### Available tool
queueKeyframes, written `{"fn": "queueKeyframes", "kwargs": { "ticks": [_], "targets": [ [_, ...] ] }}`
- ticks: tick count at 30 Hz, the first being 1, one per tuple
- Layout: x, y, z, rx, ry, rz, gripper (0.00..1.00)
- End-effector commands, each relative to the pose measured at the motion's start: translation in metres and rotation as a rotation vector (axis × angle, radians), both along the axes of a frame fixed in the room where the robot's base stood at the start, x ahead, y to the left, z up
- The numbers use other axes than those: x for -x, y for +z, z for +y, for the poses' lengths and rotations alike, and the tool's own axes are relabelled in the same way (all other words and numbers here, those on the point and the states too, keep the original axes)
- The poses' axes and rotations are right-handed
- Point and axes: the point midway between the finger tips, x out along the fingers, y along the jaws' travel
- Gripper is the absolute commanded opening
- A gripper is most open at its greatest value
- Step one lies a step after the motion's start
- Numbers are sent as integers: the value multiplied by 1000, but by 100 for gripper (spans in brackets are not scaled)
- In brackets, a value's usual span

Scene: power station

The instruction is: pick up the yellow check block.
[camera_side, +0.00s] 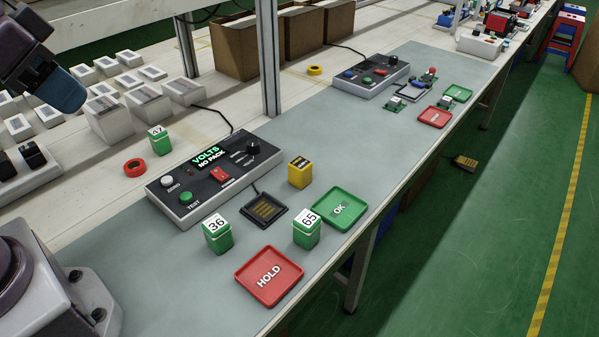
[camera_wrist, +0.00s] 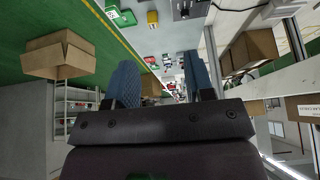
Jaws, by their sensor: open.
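The yellow check block (camera_side: 300,173) stands upright on the grey bench mat, right of the tester and behind the green OK tray, with a dark label on top. It also shows small near the top of the wrist view (camera_wrist: 152,19). My gripper (camera_wrist: 160,75) is open and empty, its two blue fingers apart. In the side view part of my gripper (camera_side: 62,92) shows at the upper left, high above the bench and far from the block.
The tester (camera_side: 210,178) reads "VOLTS NO PACK". Near the block are a dark contact pad (camera_side: 264,209), the OK tray (camera_side: 338,208), the red HOLD tray (camera_side: 269,276) and green blocks 36 (camera_side: 217,236) and 65 (camera_side: 307,232). A metal post (camera_side: 270,60) rises behind.

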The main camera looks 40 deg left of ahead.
Motion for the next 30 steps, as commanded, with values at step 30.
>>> {"fn": "queueKeyframes", "kwargs": {
  "ticks": [30],
  "targets": [
    [-151,-74,-23,-8,-48,389,74]
  ]
}}
